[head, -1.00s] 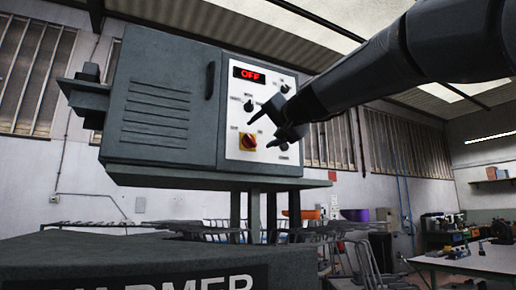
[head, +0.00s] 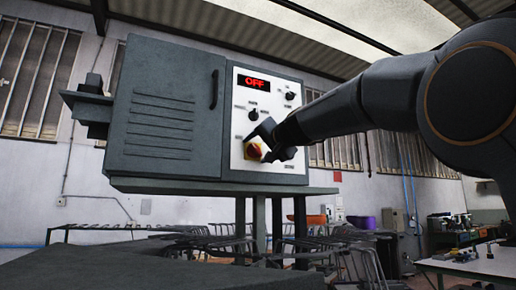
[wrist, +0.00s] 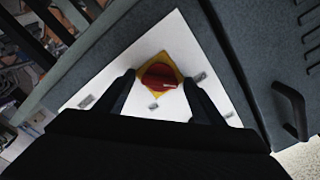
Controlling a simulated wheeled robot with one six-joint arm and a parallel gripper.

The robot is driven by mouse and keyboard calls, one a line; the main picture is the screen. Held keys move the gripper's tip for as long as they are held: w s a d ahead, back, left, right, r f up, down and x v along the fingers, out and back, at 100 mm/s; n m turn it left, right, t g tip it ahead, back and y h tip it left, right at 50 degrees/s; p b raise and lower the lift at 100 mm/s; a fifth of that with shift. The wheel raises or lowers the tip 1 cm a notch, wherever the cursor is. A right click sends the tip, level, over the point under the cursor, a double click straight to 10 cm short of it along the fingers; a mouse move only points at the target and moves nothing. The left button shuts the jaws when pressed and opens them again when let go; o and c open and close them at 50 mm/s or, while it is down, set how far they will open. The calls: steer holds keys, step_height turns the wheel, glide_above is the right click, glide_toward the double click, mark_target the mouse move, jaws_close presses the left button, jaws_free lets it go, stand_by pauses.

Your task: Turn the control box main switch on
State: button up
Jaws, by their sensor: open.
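The grey control box (head: 165,110) has a white panel on its right side with a lit red OFF display (head: 255,82). The main switch (head: 253,151) is a red rotary knob on a yellow square, low on the panel. It is partly hidden by my gripper in the head view. In the wrist view the red knob (wrist: 160,76) lies in the middle, ahead of and between the two fingers. My gripper (head: 264,143) is open and close in front of the switch; it also shows in the wrist view (wrist: 160,92). I cannot tell whether the fingers touch the knob.
Other black knobs (head: 253,114) sit above the switch on the panel. A door handle (head: 214,89) stands out left of the panel. Metal racks (head: 340,258) stand below and behind the box. A workbench (head: 480,262) is at the right.

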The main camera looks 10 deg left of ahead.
steer(key=c, duration=1.1)
steer(key=m, duration=0.4)
steer(key=shift+m+p, duration=0.3)
steer(key=shift+p, duration=0.05)
steer(key=m+p, duration=0.1)
steer(key=m, duration=0.3)
steer(key=shift+m, duration=0.3)
steer(key=m+p, duration=0.1)
steer(key=m, duration=0.3)
steer(key=shift+m, duration=0.3)
steer(key=shift+f+m+p, duration=0.1)
steer(key=shift+m+p, duration=0.85)
steer(key=shift+m, duration=1.15)
